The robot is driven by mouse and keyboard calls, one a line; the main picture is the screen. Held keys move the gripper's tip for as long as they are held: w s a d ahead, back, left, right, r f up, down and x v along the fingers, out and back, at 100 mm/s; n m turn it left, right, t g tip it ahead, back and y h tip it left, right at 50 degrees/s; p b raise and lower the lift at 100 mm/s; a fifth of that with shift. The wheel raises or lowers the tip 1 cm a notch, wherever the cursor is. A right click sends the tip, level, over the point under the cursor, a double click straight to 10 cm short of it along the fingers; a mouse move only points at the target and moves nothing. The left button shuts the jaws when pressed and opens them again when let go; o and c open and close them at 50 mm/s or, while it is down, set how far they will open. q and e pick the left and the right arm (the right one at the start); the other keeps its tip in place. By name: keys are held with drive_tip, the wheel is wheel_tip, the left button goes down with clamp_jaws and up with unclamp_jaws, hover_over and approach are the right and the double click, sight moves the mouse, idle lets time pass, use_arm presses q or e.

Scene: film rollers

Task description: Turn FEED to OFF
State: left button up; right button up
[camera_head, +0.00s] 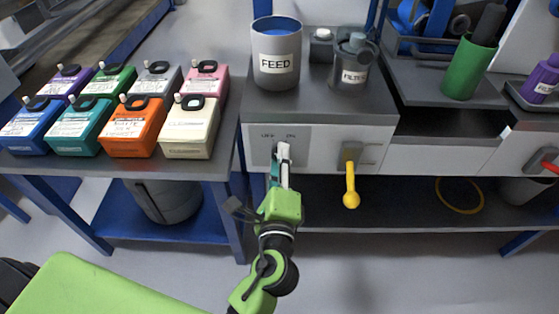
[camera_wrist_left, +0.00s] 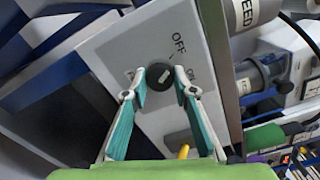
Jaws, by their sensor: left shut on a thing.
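The FEED container (camera_head: 277,62), a grey cylinder with blue inside, stands on the bench above a control panel (camera_head: 258,147) marked OFF on the left and ON on the right. The black round knob (camera_wrist_left: 159,76) with a short white mark shows in the left wrist view, on the white panel with the OFF label near it. I cannot tell exactly which label the mark points at. My left gripper (camera_head: 284,150) is at this panel; its two fingers, also in the left wrist view (camera_wrist_left: 160,84), are shut on the knob from both sides. The head view hides the knob behind the fingers.
A yellow lever (camera_head: 350,185) hangs just right of the knob panel, below the FILTER canister (camera_head: 353,62). Several coloured cartridges (camera_head: 135,126) fill the left table. A green cup (camera_head: 470,68) and a red-handled valve (camera_head: 549,165) are farther right.

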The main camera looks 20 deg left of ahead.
idle(0.3)
use_arm(q)
drive_tip(key=o, duration=1.1)
drive_tip(key=shift+s, duration=0.1)
drive_tip(key=v, duration=1.2)
